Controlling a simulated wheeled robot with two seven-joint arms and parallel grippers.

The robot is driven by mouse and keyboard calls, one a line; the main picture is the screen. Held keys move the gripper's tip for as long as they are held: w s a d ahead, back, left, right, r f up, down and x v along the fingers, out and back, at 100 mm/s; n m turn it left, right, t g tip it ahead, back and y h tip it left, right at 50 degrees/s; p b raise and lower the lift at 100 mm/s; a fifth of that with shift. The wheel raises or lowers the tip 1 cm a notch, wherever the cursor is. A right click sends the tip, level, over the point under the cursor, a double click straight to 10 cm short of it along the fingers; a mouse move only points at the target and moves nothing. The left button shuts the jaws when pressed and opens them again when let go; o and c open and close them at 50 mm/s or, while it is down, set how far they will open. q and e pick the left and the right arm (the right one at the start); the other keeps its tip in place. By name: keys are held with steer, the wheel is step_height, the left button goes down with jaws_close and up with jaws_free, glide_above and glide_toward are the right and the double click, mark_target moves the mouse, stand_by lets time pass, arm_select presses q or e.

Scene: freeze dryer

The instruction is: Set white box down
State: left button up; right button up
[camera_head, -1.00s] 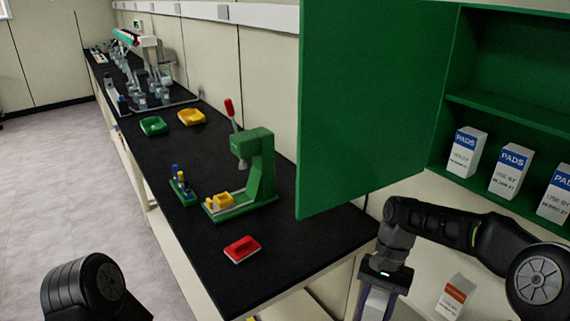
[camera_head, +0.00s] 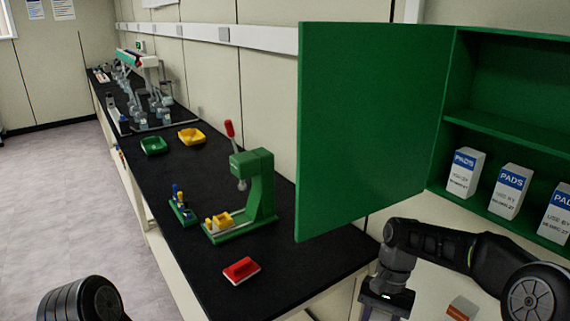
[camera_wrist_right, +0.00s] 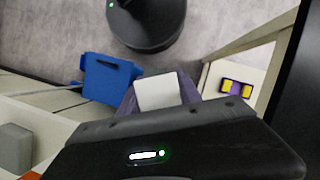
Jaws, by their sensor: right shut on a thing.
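In the right wrist view a plain white box (camera_wrist_right: 158,92) sits between the two purple-grey fingers of my right gripper (camera_wrist_right: 160,100). The gripper is shut on it, and grey floor shows beyond. In the head view my right gripper (camera_head: 384,306) hangs off the front right end of the black bench, cut by the bottom edge. The held box cannot be seen there. My left arm shows at the bottom left of the head view, but its gripper is out of frame.
PADS boxes (camera_head: 510,190) stand in the cabinet. A blue bin (camera_wrist_right: 105,82) is on the floor.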

step_height(320, 180, down, 12)
steer(key=n+h, duration=0.2)
steer(key=n, duration=0.3)
steer(key=shift+w+n+g, duration=0.3)
steer(key=shift+w+n, duration=0.1)
